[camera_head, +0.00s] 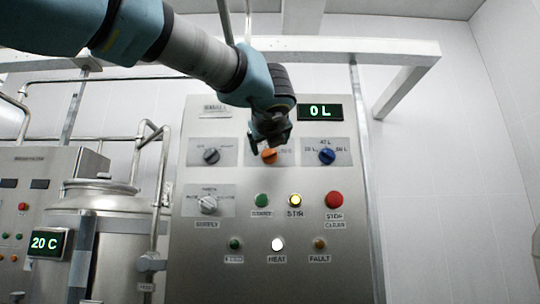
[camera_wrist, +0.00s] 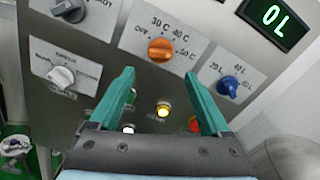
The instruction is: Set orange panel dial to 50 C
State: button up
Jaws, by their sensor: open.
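The orange dial (camera_wrist: 161,50) sits on the metal panel between marks reading OFF, 30 C, 40 C and 50 C. In the head view the orange dial (camera_head: 269,155) is partly hidden behind my gripper (camera_head: 272,142). In the wrist view my gripper (camera_wrist: 163,78) is open, its two green fingers apart and empty. The dial lies beyond and between the fingertips, not touching them. Which mark its pointer faces is too small to tell.
A black dial (camera_head: 212,156) is left of the orange one and a blue dial (camera_head: 327,156) right of it. A white dial (camera_head: 208,205) is lower left. Below are a lit yellow button (camera_head: 295,200) and a red button (camera_head: 334,199). Displays read 0 L (camera_head: 320,111) and 20 C (camera_head: 47,243).

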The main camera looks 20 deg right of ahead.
jog(key=shift+v, duration=1.2)
jog(key=w+a+f+n+g+y, duration=0.2)
jog(key=w+a+f+n, duration=0.25)
jog(key=f, duration=0.65)
jog(key=w+a+f+n+g+y, duration=0.25)
jog(key=a+f+n, duration=0.3)
jog(key=f, duration=0.65)
jog(key=w+a+f+n+g+y, duration=0.25)
jog(key=w+a+f+n, duration=0.2)
jog(key=f, duration=0.65)
jog(key=s+a+f+n+g, duration=0.2)
jog(key=s+a+f+n, duration=0.2)
jog(key=a+f+n, duration=0.2)
jog(key=s+a+f+n+g+p, duration=0.1)
jog(key=s+a+f+n+g, duration=0.2)
jog(key=a+f+n, duration=0.3)
jog(key=s+a+f+n+g, duration=0.2)
jog(key=s+a+f+n, duration=0.4)
jog(key=f+n, duration=0.3)
notch_tip(320, 180, down, 3)
jog(key=shift+f+g+p, duration=0.1)
jog(key=shift+g+p, duration=0.25)
jog(key=shift+g, duration=0.05)
